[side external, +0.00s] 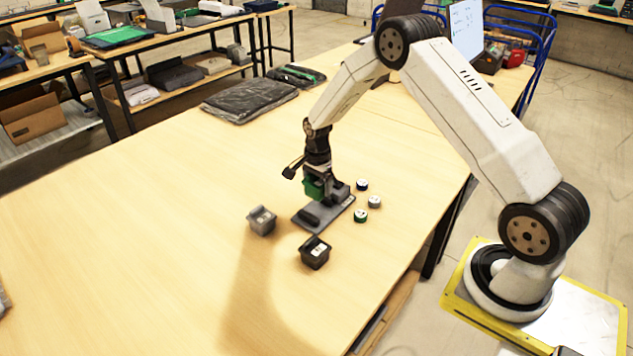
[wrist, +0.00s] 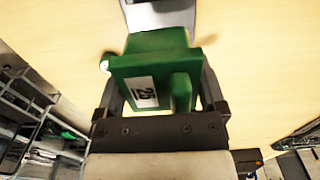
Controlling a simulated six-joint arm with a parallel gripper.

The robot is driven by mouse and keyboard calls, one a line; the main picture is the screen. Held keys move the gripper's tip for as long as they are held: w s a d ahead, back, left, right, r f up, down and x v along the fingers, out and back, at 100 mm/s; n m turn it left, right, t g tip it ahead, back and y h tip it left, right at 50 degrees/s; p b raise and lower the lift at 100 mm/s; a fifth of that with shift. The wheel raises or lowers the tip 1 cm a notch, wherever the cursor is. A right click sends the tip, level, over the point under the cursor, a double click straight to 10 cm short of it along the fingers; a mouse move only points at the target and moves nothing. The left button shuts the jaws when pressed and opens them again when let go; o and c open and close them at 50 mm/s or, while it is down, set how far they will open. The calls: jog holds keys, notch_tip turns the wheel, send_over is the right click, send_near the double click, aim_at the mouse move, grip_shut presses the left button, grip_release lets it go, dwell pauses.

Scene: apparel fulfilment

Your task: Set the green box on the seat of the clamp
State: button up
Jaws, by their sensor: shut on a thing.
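The green box (side external: 313,188) is held in my gripper (side external: 318,183), over the back left part of the grey clamp (side external: 325,213). In the wrist view the green box (wrist: 150,68) sits between the two fingers and shows a white label with dark digits. The clamp's flat grey base lies on the table, with a dark bar on its near end and a dark block on its right. The seat is hidden behind the box and gripper. I cannot tell whether the box touches the clamp. A grey part of the clamp shows at the top of the wrist view (wrist: 160,14).
A grey box (side external: 262,220) stands left of the clamp and a black box (side external: 315,252) stands in front of it. Dark bagged garments (side external: 250,98) lie behind.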

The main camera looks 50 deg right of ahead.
jog(key=shift+f, duration=0.25)
jog(key=shift+f, duration=3.35)
jog(key=o, duration=0.9)
jog(key=shift+r, duration=0.15)
jog(key=shift+r, duration=3.75)
jog(key=shift+r, duration=0.1)
